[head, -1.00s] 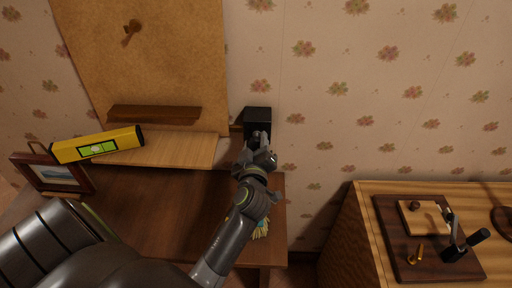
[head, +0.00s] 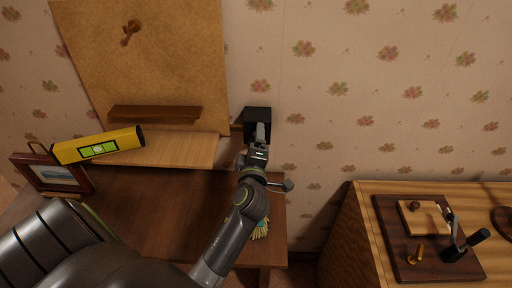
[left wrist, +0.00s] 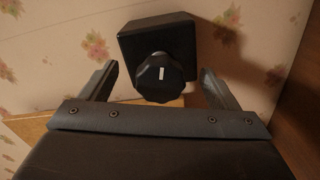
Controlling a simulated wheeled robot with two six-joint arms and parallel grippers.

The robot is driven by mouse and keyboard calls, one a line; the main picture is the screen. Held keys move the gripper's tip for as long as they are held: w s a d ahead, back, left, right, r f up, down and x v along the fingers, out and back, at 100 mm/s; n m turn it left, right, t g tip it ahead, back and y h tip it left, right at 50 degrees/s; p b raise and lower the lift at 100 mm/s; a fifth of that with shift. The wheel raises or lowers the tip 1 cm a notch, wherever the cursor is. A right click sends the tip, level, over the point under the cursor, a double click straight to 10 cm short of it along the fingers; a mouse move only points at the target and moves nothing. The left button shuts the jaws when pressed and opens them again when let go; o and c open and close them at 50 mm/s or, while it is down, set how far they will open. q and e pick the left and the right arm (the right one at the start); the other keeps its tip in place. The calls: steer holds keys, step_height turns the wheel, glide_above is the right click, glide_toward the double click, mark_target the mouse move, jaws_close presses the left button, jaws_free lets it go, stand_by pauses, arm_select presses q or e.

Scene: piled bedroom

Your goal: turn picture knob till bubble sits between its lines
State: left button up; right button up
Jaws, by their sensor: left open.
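A black knob with a white mark (left wrist: 158,85) sticks out of a black box (left wrist: 160,40) on the wall. The box also shows in the head view (head: 257,114). My left gripper (left wrist: 157,70) is open, one finger on each side of the knob, with visible gaps. In the head view the gripper (head: 262,133) is in front of the box and hides the knob. A yellow spirit level (head: 126,140) is tilted, its right end higher. Its green vial (head: 99,149) is too small to place the bubble surely. A framed picture (head: 57,177) stands below it. My right gripper is unseen.
A cork board (head: 160,70) with a wooden ledge (head: 154,113) is behind the desk (head: 150,210). A yellowish fringed thing (head: 261,229) lies beneath my arm. A cabinet (head: 345,235) at right carries a dark board (head: 398,255) with small parts.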

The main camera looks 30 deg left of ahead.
arm_select(q)
steer(key=o, duration=0.3)
steer(key=b+v, duration=0.2)
steer(key=v, duration=0.5)
stand_by(0.3)
steer(key=shift+f, duration=0.15)
